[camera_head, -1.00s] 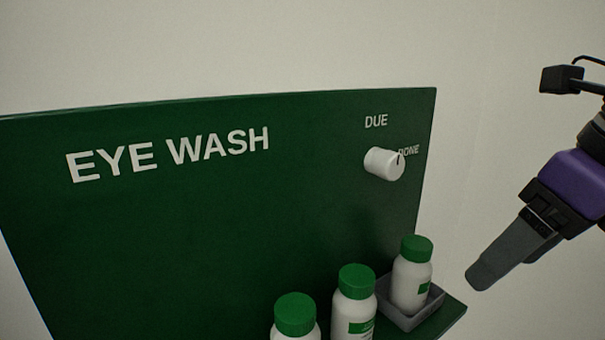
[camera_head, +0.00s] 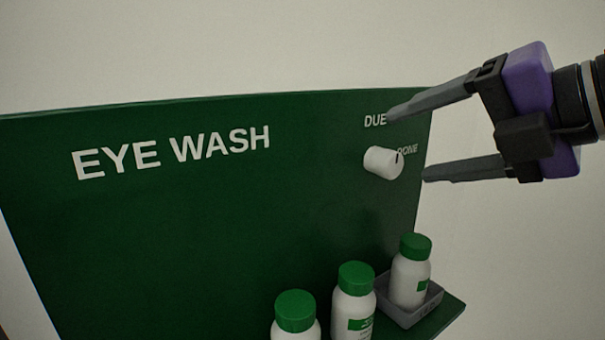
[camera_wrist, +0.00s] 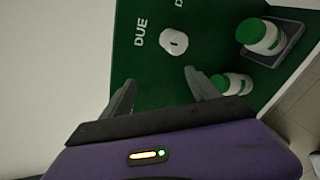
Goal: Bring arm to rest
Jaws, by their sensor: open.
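My gripper (camera_head: 405,147) is at the right in the head view, its purple body turned so that both grey fingers point left toward the board. The fingers are wide apart with nothing between them. In the picture the upper fingertip overlaps the end of the word DUE, and the lower one lies just right of the white knob (camera_head: 383,162). The knob's dark mark points toward DONE. In the wrist view the knob (camera_wrist: 173,42) shows ahead of the open fingers (camera_wrist: 160,95), apart from them.
The green EYE WASH board (camera_head: 200,230) carries a shelf at its foot. A white bottle with a green cap (camera_head: 411,275) stands in a grey tray (camera_head: 408,315) at the shelf's right end. Two more bottles, one here (camera_head: 353,305), stand to its left. Above the board is bare wall.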

